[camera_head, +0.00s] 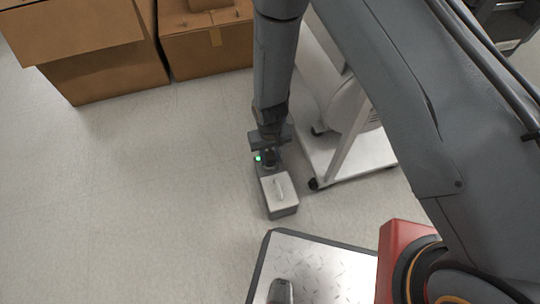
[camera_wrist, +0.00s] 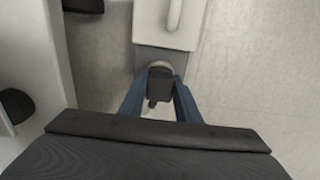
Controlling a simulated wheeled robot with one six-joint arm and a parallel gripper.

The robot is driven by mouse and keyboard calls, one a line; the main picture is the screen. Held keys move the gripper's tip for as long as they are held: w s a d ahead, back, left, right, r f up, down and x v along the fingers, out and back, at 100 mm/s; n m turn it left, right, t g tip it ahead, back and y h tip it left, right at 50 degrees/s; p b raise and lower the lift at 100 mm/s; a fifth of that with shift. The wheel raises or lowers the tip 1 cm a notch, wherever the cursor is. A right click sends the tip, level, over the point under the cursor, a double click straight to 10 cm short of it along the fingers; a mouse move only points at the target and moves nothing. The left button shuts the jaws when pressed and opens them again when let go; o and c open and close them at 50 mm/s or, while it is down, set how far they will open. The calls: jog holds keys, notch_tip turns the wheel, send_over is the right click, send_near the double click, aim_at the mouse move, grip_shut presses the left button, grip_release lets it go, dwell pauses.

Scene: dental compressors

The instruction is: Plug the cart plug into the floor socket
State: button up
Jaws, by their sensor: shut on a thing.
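My gripper (camera_head: 268,155) points down at the floor box. In the wrist view, my gripper's blue fingers (camera_wrist: 160,98) are shut on the dark plug (camera_wrist: 159,85). The floor socket (camera_head: 280,197) is a grey box with a white, handled lid, and a green light glows beside my gripper. It also shows in the wrist view (camera_wrist: 150,22). The plug sits at a pale round part on the box's near section, overlapping it; I cannot tell how deep it sits. My gripper hides the contact in the head view. The white cart (camera_head: 352,150) stands right of the box.
Cardboard boxes (camera_head: 110,72) stand at the back left. The cart's casters and frame are close on the right of my gripper. The pale floor (camera_head: 150,200) to the left is clear.

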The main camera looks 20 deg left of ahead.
aim_at(270, 155)
jog(key=shift+f, duration=0.15)
jog(key=o, duration=0.8)
jog(key=shift+r+p, duration=4.35)
jog(key=shift+r, duration=1.15)
